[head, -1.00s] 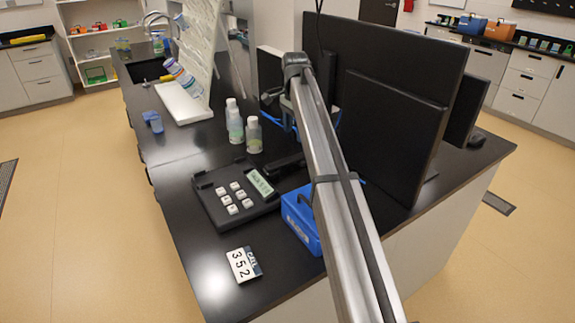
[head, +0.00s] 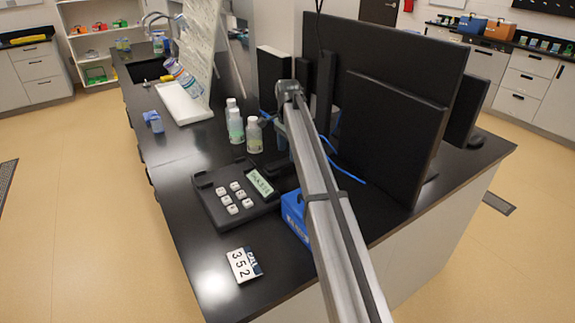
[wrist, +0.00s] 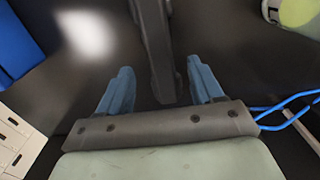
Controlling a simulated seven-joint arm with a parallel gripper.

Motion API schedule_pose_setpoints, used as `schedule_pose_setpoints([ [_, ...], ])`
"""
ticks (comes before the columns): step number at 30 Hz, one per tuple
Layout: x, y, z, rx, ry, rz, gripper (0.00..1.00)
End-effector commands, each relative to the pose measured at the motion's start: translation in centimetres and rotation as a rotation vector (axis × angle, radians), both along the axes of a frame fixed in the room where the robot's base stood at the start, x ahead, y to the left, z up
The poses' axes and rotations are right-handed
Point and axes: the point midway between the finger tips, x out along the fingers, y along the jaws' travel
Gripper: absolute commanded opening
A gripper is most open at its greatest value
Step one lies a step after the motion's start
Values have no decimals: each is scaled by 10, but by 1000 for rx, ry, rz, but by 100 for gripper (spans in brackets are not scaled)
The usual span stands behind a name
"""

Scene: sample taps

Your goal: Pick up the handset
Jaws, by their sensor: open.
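The dark handset (wrist: 157,50) shows in the wrist view as a long bar running down from the top edge, its near end between my fingers. My gripper (wrist: 163,90) is open, with one blue finger on each side of the bar and a visible gap to each. In the head view the telephone base (head: 225,205), with white keys and a pale green display, lies on the black bench. There my arm hides most of the gripper, and the handset is hard to tell from the dark bench.
White-capped bottles (head: 254,136) stand just behind the telephone base. A blue box (head: 295,214) is partly behind my arm. Large dark monitors (head: 390,130) stand to the right, with blue cables (wrist: 290,112) nearby. A number card (head: 243,265) lies in front.

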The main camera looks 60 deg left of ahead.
Motion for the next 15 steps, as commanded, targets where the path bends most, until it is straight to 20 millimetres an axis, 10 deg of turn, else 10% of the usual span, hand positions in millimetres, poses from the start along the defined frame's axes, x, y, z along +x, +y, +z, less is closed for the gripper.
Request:
schedule_pose_setpoints([
  [15,-1,0,-49,-1,0,0,66],
])
